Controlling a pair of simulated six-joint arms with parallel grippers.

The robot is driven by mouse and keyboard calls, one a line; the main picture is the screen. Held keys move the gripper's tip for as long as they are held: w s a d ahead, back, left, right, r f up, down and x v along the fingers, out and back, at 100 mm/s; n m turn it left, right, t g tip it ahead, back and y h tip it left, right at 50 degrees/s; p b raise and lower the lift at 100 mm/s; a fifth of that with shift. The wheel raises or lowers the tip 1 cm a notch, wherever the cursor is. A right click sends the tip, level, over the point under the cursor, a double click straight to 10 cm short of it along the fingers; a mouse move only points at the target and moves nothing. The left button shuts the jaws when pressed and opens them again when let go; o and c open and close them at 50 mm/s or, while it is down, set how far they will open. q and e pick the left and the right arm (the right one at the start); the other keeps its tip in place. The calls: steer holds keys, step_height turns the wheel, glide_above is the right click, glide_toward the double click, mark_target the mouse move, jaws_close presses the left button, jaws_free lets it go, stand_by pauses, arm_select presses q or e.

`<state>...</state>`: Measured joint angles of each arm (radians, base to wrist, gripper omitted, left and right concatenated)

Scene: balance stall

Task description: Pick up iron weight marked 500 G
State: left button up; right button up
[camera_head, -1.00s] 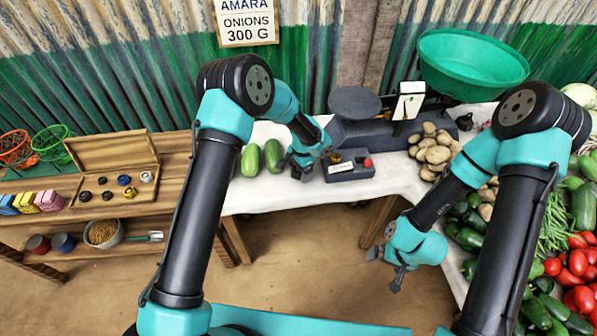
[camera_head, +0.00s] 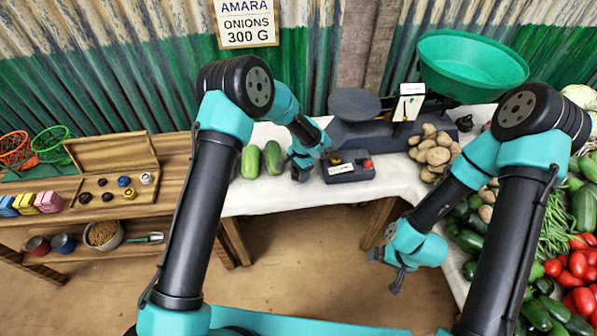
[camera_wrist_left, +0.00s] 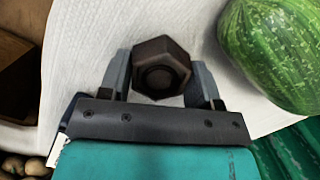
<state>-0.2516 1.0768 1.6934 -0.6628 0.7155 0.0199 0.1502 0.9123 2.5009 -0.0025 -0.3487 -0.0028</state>
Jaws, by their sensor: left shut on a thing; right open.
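In the left wrist view a dark brown hexagonal iron weight (camera_wrist_left: 160,68) sits between the two fingers of my left gripper (camera_wrist_left: 160,88), which is shut on it over the white cloth. No marking on the weight can be read. In the head view my left gripper (camera_head: 302,172) is low at the table, between the green gourds and the dark box, and hides the weight. My right gripper (camera_head: 393,278) is open and empty, out in front of the table over the floor.
Two green gourds (camera_head: 262,160) lie just left of my left gripper. A dark box with a red button (camera_head: 350,168) is just right of it. Behind stands the scale with a green pan (camera_head: 470,65). Potatoes (camera_head: 430,150) lie to the right. An open wooden weight box (camera_head: 115,178) is at left.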

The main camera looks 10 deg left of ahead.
mark_target(297, 171)
arm_select(q)
steer(key=shift+r, duration=0.55)
step_height(297, 171, up, 3)
steer(key=shift+s+f, duration=0.15)
steer(key=shift+f, duration=0.05)
steer(key=s+d+r, duration=0.1)
steer(key=s+d, duration=0.1)
steer(key=s, duration=1.3)
steer(key=shift+s+r, duration=0.15)
steer(key=shift+s, duration=0.15)
